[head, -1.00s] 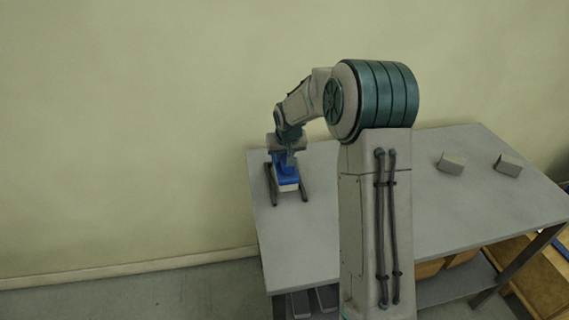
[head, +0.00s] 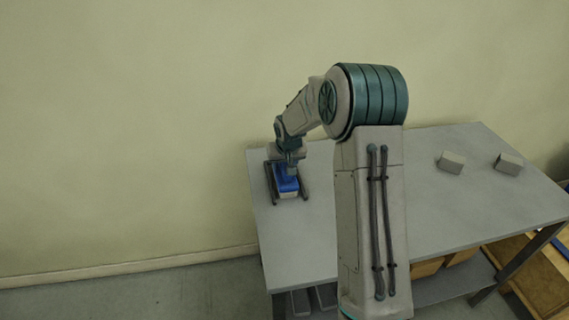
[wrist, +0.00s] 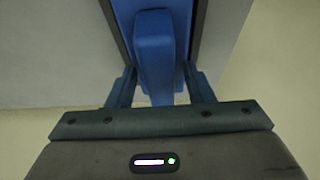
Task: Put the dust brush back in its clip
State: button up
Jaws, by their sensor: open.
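The blue dust brush (head: 287,184), with a pale front end, lies between two dark parallel rails (head: 271,186) near the left end of the table; the rails look like its clip. My gripper (head: 290,166) is right over the brush, pointing down. In the wrist view the blue handle (wrist: 155,50) stands between the two fingers of my gripper (wrist: 160,78), which are open with a small gap on each side. The rails also show along both sides of the brush. The underside of the brush is hidden, so I cannot tell how firmly it is seated.
The grey table (head: 430,215) is mostly bare. Two small grey blocks (head: 451,161) (head: 508,163) stand on its right part. The wall (head: 130,130) is close behind the table. Boxes (head: 425,267) lie on the lower shelf.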

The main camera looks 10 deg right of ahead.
jog(key=v, duration=1.1)
jog(key=shift+s+r, duration=0.1)
jog(key=shift+r, duration=0.15)
jog(key=s+r, duration=0.2)
jog(key=s, duration=1.4)
jog(key=s+r+g, duration=0.1)
jog(key=s+r, duration=0.1)
jog(key=s, duration=1.4)
jog(key=shift+s+g+b, duration=0.2)
jog(key=shift+g+b, duration=0.1)
